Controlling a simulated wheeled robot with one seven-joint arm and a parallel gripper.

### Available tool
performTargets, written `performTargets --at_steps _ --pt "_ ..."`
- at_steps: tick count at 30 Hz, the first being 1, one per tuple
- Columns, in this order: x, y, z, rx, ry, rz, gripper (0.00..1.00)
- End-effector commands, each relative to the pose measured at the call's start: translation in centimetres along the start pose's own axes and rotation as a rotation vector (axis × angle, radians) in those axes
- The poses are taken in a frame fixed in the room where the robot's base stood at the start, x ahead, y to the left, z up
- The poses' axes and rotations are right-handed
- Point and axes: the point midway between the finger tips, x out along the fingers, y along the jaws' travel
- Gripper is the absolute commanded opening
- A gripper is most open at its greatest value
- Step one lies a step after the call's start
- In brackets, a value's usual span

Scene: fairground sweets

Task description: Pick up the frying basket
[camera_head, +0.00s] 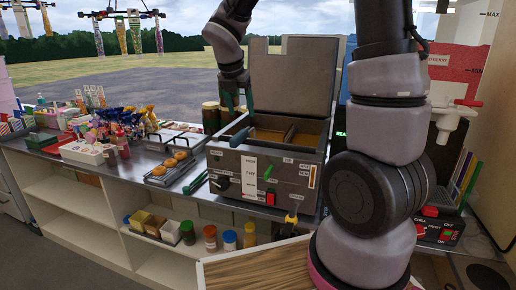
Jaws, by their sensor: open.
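The grey fryer (262,178) stands on the counter with its lid (293,76) raised behind it. Its open well holds brown-orange oil, with a dark upright piece (290,133) in it that may be part of the frying basket or a divider. A dark handle-like bar (241,136) lies at the well's left edge; I cannot tell for sure that it belongs to the basket. My gripper (238,104) points down above the well's back left, open and seemingly empty. It appears apart from the bar.
A tray with browned pieces (172,167) and green tongs (196,183) lie left of the fryer. Dark jars (210,117) stand behind it. A red-and-black control box (438,229) is at right.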

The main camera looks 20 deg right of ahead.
Motion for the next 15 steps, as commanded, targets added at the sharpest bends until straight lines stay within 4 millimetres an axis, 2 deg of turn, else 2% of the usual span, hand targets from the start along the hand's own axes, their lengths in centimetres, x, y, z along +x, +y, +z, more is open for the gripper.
performTargets --at_steps 6,11,15 --pt "3.5 -0.1 -0.1 0.002 0.003 -0.003 0.68" --pt "4.7 -0.1 -0.1 0.006 0.003 -0.001 0.68" --pt "6.3 0.0 -0.6 0.004 0.004 -0.003 0.68"
